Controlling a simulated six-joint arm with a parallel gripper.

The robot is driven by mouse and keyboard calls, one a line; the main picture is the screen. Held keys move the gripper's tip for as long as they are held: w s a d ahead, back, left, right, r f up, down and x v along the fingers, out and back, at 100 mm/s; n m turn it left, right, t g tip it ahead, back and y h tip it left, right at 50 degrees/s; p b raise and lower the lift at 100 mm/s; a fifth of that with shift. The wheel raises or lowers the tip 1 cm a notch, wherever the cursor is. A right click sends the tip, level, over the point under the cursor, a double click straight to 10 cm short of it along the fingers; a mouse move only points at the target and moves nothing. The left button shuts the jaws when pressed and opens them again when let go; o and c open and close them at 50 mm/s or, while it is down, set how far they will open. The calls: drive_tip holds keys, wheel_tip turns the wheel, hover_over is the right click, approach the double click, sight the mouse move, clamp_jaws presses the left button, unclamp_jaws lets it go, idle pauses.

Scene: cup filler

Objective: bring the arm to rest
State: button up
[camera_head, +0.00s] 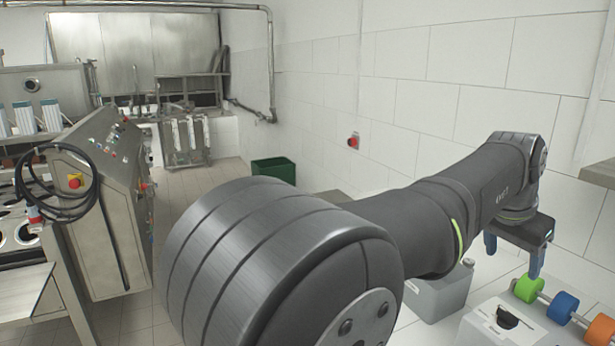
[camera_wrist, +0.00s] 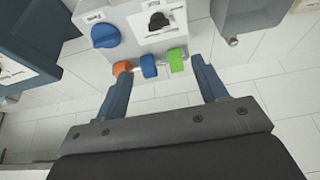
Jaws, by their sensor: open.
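My arm reaches across the head view to the right. My gripper (camera_head: 513,256) hangs at its end with blue fingers apart, near the white box (camera_head: 492,330) with coloured rollers. In the wrist view my gripper (camera_wrist: 162,68) is open, and nothing is seen held in it. The green roller (camera_wrist: 176,61), blue roller (camera_wrist: 148,66) and orange roller (camera_wrist: 122,68) appear beyond and between the fingertips; I cannot tell the exact gap.
A grey container (camera_head: 437,296) stands on the floor left of the white box. The filling machine (camera_head: 105,215) with a looped black cable is at left. A green bin (camera_head: 273,169) stands farther back. A tiled wall (camera_head: 440,95) runs behind my arm.

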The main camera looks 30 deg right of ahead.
sight(509, 313)
drive_tip(key=x, duration=1.7)
drive_tip(key=shift+f, duration=0.4)
drive_tip(key=shift+w+r+m, duration=0.1)
drive_tip(key=shift+r+m, duration=0.05)
drive_tip(key=shift+m, duration=0.55)
drive_tip(key=m+g, duration=0.1)
drive_tip(key=m, duration=0.1)
drive_tip(key=m+g, duration=0.1)
drive_tip(key=m, duration=0.1)
drive_tip(key=shift+w+y, duration=0.15)
drive_tip(key=shift+y, duration=0.15)
drive_tip(key=m+g, duration=0.1)
drive_tip(key=m, duration=0.2)
drive_tip(key=m+g+y, duration=0.1)
drive_tip(key=m, duration=0.2)
drive_tip(key=shift+d+m+y, duration=0.15)
drive_tip(key=shift+m+y, duration=0.15)
drive_tip(key=shift+v, duration=2.45)
